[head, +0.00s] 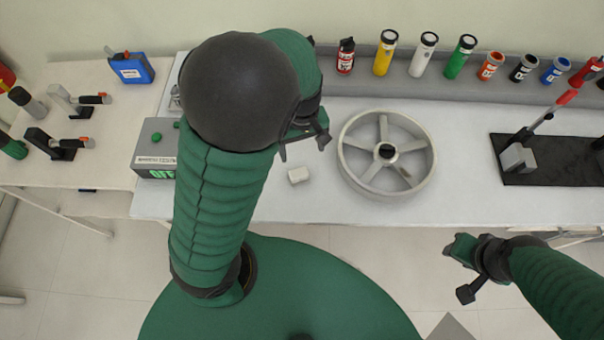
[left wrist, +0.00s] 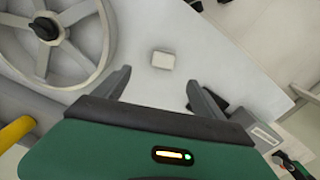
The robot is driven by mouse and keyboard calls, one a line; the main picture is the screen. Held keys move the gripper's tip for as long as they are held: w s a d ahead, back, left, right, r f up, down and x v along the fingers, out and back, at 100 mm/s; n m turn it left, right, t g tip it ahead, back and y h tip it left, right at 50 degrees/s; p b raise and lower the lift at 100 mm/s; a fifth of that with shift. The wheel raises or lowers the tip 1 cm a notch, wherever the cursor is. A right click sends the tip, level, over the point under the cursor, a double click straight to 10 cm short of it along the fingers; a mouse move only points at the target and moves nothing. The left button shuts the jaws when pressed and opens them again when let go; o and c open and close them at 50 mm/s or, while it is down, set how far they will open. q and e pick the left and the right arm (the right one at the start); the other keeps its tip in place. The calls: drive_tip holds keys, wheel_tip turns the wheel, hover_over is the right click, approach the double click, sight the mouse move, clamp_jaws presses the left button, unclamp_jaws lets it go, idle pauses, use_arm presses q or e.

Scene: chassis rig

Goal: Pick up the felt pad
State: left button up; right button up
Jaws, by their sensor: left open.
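The felt pad is a small off-white block (head: 298,175) lying on the light table, left of the wheel. In the left wrist view the pad (left wrist: 163,60) lies beyond and between the fingertips, apart from both. My left gripper (head: 304,146) is open and empty above the table, just behind the pad in the head view; its two fingers (left wrist: 158,82) show spread in the left wrist view. My right gripper (head: 461,270) hangs over the floor in front of the table, far from the pad; its jaw state is unclear.
A spoked grey wheel (head: 387,154) lies right of the pad. A grey box with a green display (head: 156,148) stands at left. Several coloured cylinders, including a yellow one (head: 385,53), line the back ledge. A black plate with a lever clamp (head: 548,158) is at right.

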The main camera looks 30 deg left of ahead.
sight(299, 172)
use_arm(q)
drive_tip(key=f, duration=0.3)
drive_tip(key=f+b, duration=0.1)
drive_tip(key=f, duration=0.3)
drive_tip(key=a+f+b, duration=0.1)
drive_tip(key=f, duration=0.2)
drive_tip(key=shift+s+a+f, duration=0.1)
drive_tip(key=shift+f, duration=0.25)
drive_tip(key=f, duration=0.2)
drive_tip(key=f+b, duration=0.1)
drive_tip(key=f, duration=0.1)
drive_tip(key=shift+s+d+f, duration=0.1)
drive_tip(key=shift+s+d, duration=0.05)
drive_tip(key=shift+d, duration=0.05)
drive_tip(key=shift+a, duration=0.15)
drive_tip(key=c, duration=1.6)
